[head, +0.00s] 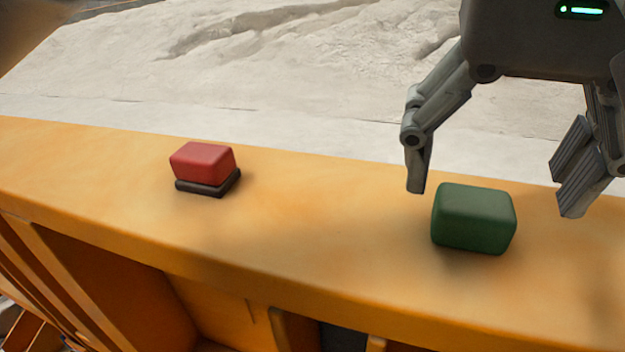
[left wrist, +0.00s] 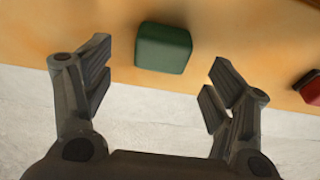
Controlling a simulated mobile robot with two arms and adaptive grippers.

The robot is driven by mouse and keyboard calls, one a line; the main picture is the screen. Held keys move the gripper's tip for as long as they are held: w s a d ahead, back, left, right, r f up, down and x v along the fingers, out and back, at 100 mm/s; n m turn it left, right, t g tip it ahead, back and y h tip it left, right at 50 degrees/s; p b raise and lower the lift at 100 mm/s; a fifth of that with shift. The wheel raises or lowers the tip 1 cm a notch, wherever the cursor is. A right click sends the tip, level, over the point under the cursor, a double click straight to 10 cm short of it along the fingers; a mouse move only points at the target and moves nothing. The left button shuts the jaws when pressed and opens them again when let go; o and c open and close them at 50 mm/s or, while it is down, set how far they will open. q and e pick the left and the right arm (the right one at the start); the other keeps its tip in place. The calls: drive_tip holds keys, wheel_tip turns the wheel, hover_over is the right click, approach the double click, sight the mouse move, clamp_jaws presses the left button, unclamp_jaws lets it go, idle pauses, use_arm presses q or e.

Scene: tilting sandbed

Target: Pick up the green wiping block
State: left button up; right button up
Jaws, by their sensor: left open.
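The green wiping block (head: 474,218) is a rounded box on the orange ledge, at the right of the head view. It also shows at the top middle of the left wrist view (left wrist: 163,48). My left gripper (head: 494,203) is open and empty, with its fingers pointing down. In the head view one finger is just left of the block and the other is to its right, with a gap. In the left wrist view the block lies beyond the fingertips (left wrist: 156,70), between their lines and closer to the left finger. My right gripper is not in view.
A red block (head: 203,162) on a dark base sits on the orange ledge (head: 320,220) to the left; its edge shows at the right of the wrist view. The ledge between the two blocks is clear. Pale sand (head: 270,60) lies behind the ledge.

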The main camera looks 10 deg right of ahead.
sight(477, 198)
use_arm(q)
drive_tip(key=p+x, duration=0.1)
drive_tip(key=x, duration=0.3)
drive_tip(key=shift+w+a+p, duration=0.1)
drive_tip(key=shift+w+p, duration=0.05)
drive_tip(key=shift+p, duration=0.15)
drive_tip(key=shift+f, duration=0.35)
drive_tip(key=shift+w+f, duration=0.1)
drive_tip(key=shift+f, duration=0.15)
drive_tip(key=shift+c, duration=1)
drive_tip(key=c, duration=0.5)
drive_tip(key=shift+c, duration=1.2)
drive_tip(key=shift+r, duration=0.1)
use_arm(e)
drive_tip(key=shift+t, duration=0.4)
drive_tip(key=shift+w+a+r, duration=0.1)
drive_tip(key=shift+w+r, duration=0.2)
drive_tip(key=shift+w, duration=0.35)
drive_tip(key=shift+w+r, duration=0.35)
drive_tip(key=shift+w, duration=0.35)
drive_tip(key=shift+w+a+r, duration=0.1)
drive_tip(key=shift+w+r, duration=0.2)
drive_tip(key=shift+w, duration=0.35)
